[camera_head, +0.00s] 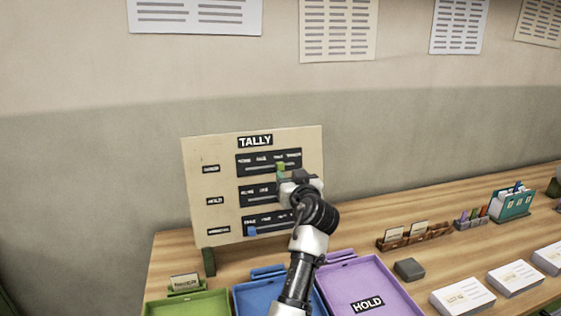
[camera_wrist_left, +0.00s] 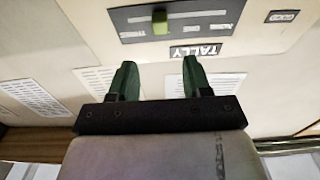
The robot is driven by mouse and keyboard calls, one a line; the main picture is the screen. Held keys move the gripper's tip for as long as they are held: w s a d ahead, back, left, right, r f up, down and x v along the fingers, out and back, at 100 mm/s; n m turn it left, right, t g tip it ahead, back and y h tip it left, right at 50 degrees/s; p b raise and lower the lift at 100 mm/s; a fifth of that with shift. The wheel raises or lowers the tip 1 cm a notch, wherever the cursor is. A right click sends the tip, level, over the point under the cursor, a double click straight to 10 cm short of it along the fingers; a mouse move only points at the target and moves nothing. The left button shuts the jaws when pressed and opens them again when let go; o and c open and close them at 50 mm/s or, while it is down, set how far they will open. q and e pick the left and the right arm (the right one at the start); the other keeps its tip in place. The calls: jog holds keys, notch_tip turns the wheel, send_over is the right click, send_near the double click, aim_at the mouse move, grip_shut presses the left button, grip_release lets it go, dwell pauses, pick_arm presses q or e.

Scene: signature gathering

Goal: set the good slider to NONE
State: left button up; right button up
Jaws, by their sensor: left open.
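The TALLY board (camera_head: 225,212) stands upright at the back of the table against the wall, with three dark slider rows. The top row is the good slider, and its GOOD label (camera_wrist_left: 283,16) appears upside down in the left wrist view. Its green knob (camera_head: 281,168) sits at the third mark, away from the NONE end at the left; it also shows in the left wrist view (camera_wrist_left: 160,21). My left gripper (camera_wrist_left: 159,68) is open and empty, facing the board. In the wrist picture its fingers straddle the knob's column, apart from the knob. My right gripper is out of view.
A blue knob (camera_head: 252,231) is near the left end of the bottom row. My left arm hides part of the middle row. Green (camera_head: 190,302), blue (camera_head: 243,291) and purple (camera_head: 395,292) trays lie in front. Card holders and paper stacks (camera_head: 462,298) are at the right.

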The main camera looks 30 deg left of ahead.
aim_at(281, 164)
pick_arm(q)
jog(key=p+x, duration=0.1)
jog(key=x, duration=0.7)
jog(key=shift+a+f+p, duration=0.1)
jog(key=shift+a+p, duration=0.1)
jog(key=shift+p, duration=0.15)
jog(key=shift+w+a, duration=0.2)
jog(key=shift+a, duration=0.05)
jog(key=shift+f, duration=0.1)
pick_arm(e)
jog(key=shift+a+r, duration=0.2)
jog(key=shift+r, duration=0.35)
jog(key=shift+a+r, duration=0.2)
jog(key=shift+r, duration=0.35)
pick_arm(q)
jog(key=shift+c, duration=0.2)
grip_shut()
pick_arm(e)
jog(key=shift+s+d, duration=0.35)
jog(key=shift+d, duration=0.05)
